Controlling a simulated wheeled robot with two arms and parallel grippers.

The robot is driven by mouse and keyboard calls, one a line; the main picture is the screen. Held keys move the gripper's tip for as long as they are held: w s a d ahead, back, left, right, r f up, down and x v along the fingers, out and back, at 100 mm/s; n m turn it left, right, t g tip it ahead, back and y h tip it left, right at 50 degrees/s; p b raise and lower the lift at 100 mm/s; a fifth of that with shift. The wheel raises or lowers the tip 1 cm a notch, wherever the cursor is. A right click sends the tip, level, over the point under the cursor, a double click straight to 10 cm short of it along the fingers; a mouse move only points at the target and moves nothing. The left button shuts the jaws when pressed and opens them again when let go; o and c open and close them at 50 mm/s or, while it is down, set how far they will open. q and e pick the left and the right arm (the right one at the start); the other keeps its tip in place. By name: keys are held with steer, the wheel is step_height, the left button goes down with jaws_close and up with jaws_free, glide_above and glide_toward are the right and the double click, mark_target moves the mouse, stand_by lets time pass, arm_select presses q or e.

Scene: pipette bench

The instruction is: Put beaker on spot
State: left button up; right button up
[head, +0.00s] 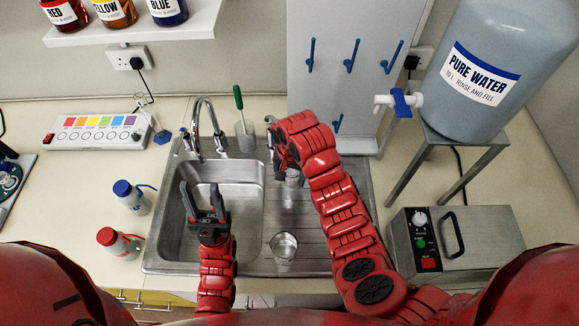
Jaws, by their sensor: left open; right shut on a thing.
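My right gripper (283,163) is over the drainboard behind the sink's middle, partly hidden by its own wrist. It is shut on a small clear beaker (293,181), whose lower part shows just below the jaws. I cannot tell whether this beaker touches the drainboard. A second clear round vessel (284,247) stands on the front of the ribbed drainboard (325,235). My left gripper (202,203) is open and empty above the sink basin, its fingers pointing away from me. I cannot make out a marked spot.
A tap (205,125) and a beaker with a green-handled brush (243,135) stand behind the sink. Blue-capped (130,195) and red-capped (117,242) bottles stand left. A water tank (485,70) on a stand (450,150) and a grey appliance (455,238) are right.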

mark_target(290, 175)
steer(key=shift+w+f+b, duration=0.15)
steer(key=shift+w+b, duration=0.4)
steer(key=shift+w, duration=0.4)
steer(key=w+b, duration=0.2)
steer(key=b, duration=0.1)
steer(key=shift+w, duration=0.35)
steer(key=shift+w+f, duration=0.3)
steer(key=shift+f, duration=0.35)
steer(key=shift+r, duration=0.1)
